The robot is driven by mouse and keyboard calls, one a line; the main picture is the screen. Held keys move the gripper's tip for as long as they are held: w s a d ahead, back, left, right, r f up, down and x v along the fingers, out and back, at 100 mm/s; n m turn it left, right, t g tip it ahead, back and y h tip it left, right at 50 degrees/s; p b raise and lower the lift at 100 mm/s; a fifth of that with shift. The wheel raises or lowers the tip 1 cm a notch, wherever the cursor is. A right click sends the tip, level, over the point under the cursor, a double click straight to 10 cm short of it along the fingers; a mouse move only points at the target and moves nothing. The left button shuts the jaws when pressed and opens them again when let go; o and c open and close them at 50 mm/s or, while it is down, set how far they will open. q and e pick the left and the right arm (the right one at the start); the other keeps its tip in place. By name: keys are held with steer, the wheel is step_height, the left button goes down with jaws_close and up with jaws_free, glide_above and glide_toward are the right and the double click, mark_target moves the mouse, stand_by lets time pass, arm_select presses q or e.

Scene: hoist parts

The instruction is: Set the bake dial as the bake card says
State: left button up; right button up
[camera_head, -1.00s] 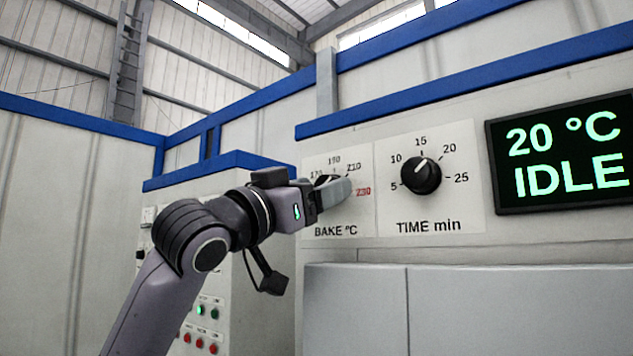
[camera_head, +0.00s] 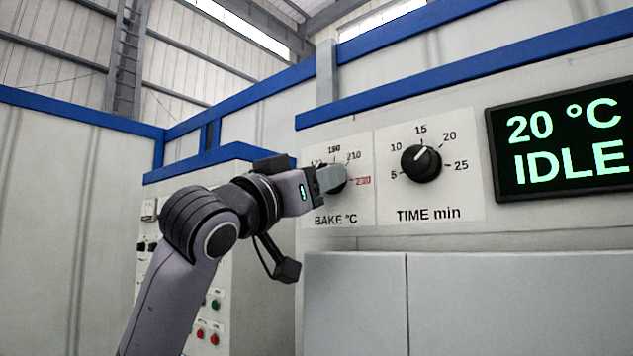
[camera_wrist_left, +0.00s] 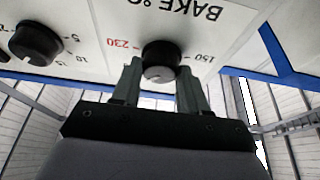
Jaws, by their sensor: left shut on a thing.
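The black bake dial (camera_head: 341,184) sits on the white "BAKE °C" plate (camera_head: 308,208), mostly hidden behind my fingers in the head view. My left gripper (camera_head: 333,179) is shut on the dial. In the left wrist view the dial (camera_wrist_left: 160,55) is between the two fingers, one on each side. The scale shows 180, 210 and a red 230 in the head view, and 150 and 230 in the wrist view. I cannot tell for sure where the dial's mark points. No bake card is in view. My right gripper is not in view.
To the right is the "TIME min" dial (camera_head: 421,163), its mark a little past 15. The display (camera_head: 560,150) beyond it reads "20 °C IDLE". A grey box-like front (camera_head: 480,300) juts out below the dials. A cabinet with coloured buttons (camera_head: 205,325) stands behind my arm.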

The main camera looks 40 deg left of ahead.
arm_select(q)
steer(key=shift+d+n+g+y+b, duration=0.1)
steer(key=shift+n+g+y+b, duration=0.15)
steer(key=shift+n+y, duration=1.2)
steer(key=shift+n+g+y+b, duration=0.2)
steer(key=shift+n+y, duration=0.3)
steer(key=shift+n, duration=1.9)
steer(key=shift+d+n+g+y+b, duration=0.1)
steer(key=shift+n+g+y+b, duration=0.15)
steer(key=shift+n+y, duration=1.2)
steer(key=shift+r+n+h, duration=0.1)
steer(key=shift+n+h, duration=0.3)
steer(key=shift+n, duration=0.3)
steer(key=o, duration=1.1)
steer(key=shift+c, duration=0.2)
steer(key=b+v, duration=0.2)
steer(key=v, duration=0.5)
steer(key=shift+s+b, duration=0.15)
steer(key=shift+b, duration=0.15)
